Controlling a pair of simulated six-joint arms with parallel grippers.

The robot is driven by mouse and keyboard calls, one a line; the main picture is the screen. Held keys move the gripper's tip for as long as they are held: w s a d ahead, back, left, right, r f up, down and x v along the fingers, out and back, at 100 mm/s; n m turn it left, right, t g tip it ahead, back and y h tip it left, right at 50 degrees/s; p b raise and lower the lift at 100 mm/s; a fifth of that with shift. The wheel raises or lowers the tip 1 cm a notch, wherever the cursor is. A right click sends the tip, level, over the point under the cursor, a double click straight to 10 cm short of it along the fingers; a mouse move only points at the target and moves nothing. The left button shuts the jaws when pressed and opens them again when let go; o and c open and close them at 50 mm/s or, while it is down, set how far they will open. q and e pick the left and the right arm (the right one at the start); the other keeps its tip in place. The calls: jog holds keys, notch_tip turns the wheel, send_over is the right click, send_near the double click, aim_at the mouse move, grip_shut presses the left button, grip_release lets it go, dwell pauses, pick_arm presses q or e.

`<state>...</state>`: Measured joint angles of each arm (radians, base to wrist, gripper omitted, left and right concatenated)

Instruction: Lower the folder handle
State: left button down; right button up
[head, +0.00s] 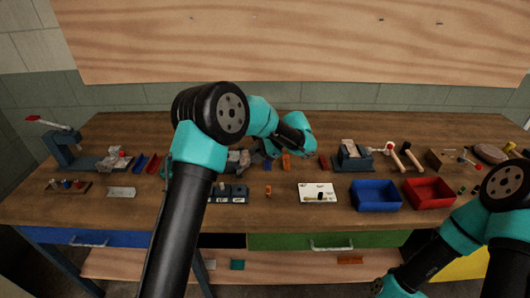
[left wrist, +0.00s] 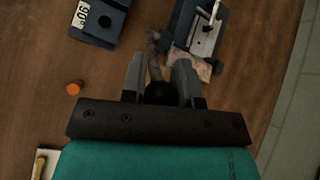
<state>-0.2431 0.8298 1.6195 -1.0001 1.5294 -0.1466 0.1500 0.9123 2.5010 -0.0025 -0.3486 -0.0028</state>
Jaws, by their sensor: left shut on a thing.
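The folder (left wrist: 200,35) is a blue-grey tool with a bright metal plate, at the top of the left wrist view. In the head view the folder (head: 238,160) is partly hidden behind my left arm. Its handle (left wrist: 154,45) is a grey lever ending in a dark round knob (left wrist: 160,93). My left gripper (left wrist: 160,80) has its two fingers on either side of the knob, shut on it. In the head view the left fingertips are hard to make out behind the arm. My right arm enters at the lower right; its gripper fingers do not show.
Dark angle blocks (left wrist: 100,20) and a small orange cylinder (left wrist: 75,88) lie near the folder. A white board (head: 318,193), a blue bin (head: 375,195) and a red bin (head: 429,192) stand to the right. A vise (head: 352,156) stands behind them.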

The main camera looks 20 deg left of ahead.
pick_arm(q)
jog(key=shift+w+d+f, duration=0.1)
jog(key=shift+d+f, duration=0.2)
jog(key=c, duration=0.9)
grip_release()
jog(key=v, duration=1.7)
jog(key=shift+d+r, duration=0.2)
